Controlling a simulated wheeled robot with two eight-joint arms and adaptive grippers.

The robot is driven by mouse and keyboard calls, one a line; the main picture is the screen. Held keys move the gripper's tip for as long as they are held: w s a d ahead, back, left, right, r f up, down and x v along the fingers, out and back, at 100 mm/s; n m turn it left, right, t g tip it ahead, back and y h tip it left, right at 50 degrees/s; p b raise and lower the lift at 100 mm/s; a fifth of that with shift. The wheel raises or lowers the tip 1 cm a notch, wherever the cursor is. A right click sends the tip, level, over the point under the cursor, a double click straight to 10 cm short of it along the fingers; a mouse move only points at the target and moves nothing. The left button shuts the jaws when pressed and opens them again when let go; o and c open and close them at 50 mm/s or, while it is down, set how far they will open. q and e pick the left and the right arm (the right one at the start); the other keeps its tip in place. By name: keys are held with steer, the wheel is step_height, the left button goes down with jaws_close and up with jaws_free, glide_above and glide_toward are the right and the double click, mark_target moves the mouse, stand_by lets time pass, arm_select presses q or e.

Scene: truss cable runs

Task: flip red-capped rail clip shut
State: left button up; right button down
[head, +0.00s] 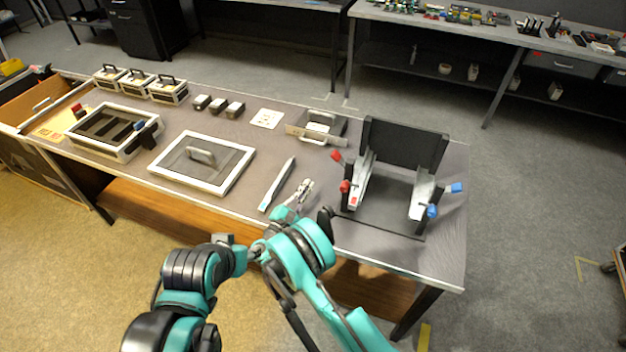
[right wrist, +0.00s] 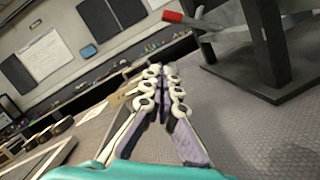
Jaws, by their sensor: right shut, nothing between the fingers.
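A black stand (head: 403,146) at the right of the bench has a tall back panel. On its left side are red-capped levers: one red cap (head: 336,156) sticks out up and left, another red cap (head: 345,187) sits lower and nearer. Blue caps (head: 456,187) are on its right side. My right gripper (head: 304,187) is left of the stand, apart from the red caps; its fingers (right wrist: 164,70) are shut and empty. In the right wrist view a red-capped lever (right wrist: 190,21) sticks out from the stand's dark post, above and right of the fingers. My left gripper is not visible.
A long pale-ended bar (head: 278,184) lies left of my right gripper. Further left are a framed panel with a handle (head: 203,162) and a slotted tray (head: 112,130). An open bin (head: 316,127) stands behind. Bare bench (head: 385,246) lies in front of the stand.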

steer(key=b+x, duration=0.2)
steer(key=x, duration=0.7)
steer(key=shift+f, duration=0.1)
steer(key=d+r, duration=0.1)
steer(key=s+d+r+b, duration=0.1)
steer(key=r, duration=0.1)
steer(key=shift+s+d+r, duration=0.1)
steer(key=shift+d, duration=0.05)
